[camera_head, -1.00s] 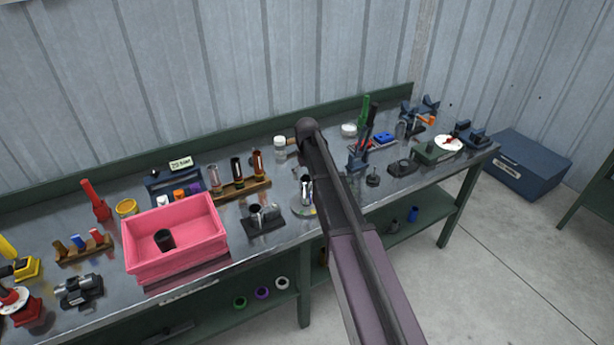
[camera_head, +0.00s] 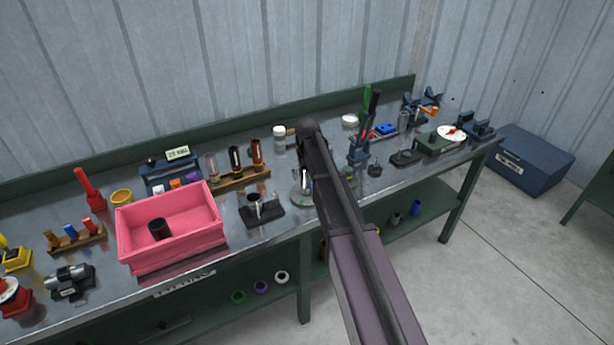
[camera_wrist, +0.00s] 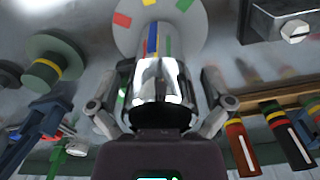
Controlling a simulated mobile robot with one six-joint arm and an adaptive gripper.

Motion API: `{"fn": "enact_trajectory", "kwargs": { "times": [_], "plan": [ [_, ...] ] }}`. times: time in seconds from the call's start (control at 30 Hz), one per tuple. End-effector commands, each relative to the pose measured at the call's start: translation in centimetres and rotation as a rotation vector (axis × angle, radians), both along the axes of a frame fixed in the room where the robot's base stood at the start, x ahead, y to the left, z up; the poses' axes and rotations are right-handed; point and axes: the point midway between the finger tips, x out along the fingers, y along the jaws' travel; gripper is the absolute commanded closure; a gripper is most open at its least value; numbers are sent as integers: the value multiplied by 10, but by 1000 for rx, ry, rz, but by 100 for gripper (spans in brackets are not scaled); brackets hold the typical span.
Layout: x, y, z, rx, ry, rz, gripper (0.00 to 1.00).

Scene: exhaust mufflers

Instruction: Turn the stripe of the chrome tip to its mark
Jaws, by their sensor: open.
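The chrome tip (camera_wrist: 160,88) is a shiny cylinder standing on a pale round plate (camera_wrist: 190,22) with red, yellow and green marks on its rim. A blue band (camera_wrist: 152,40) with a thin orange-red edge runs along the tip; green also shows beside it, and I cannot tell stripe from reflection. My gripper (camera_wrist: 163,88) is open, with one finger on each side of the tip; contact is not clear.
A dark holder (camera_head: 262,212) and a pink bin (camera_head: 168,250) stand left of the plate. A wooden rack (camera_head: 240,179) with coloured tubes is behind.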

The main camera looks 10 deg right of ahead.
Motion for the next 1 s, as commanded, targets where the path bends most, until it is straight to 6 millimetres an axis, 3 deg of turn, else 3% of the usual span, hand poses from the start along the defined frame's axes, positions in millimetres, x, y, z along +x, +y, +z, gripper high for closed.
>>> {"fn": "enact_trajectory", "kwargs": {
  "times": [0.17,0.4,0.43,0.77,1.0],
  "plan": [
    [0,0,0,0,0,0,0],
    [0,0,0,0,0,0,71],
    [0,0,0,0,0,0,78],
    [-1,0,0,0,1,17,79],
    [-1,-1,0,0,1,157,79]
  ]
}}
